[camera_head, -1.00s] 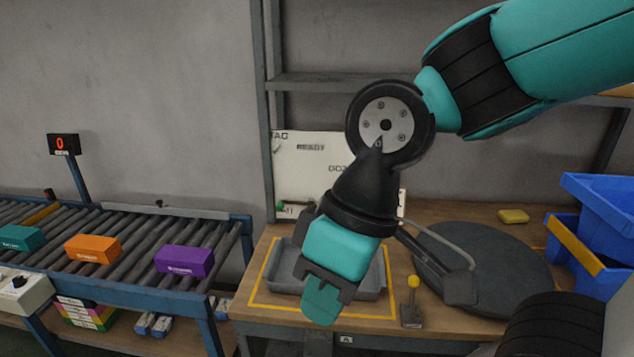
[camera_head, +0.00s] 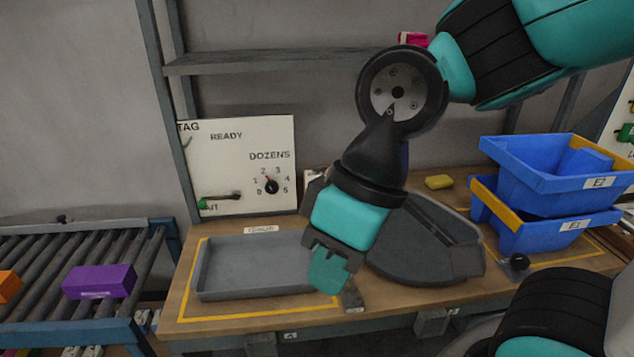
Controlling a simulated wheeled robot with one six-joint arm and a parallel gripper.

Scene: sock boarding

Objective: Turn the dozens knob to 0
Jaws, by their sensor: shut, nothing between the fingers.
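The dozens knob (camera_head: 271,186) is a small black dial with a red mark on the white panel (camera_head: 225,160) at the back of the bench. The numbers 0 to 5 ring it under the word DOZENS. Its red mark seems to point up, near 2, but it is too small to be sure. My gripper (camera_head: 328,272) is shut and empty. It hangs pointing down over the right end of the grey tray, in front of the panel and to the lower right of the knob, apart from it.
The grey tray (camera_head: 215,292) lies inside yellow lines on the bench. Stacked blue bins (camera_head: 510,190) stand at the right. A roller conveyor with a purple box (camera_head: 99,281) is at the left. A green-handled lever (camera_head: 220,199) is on the panel.

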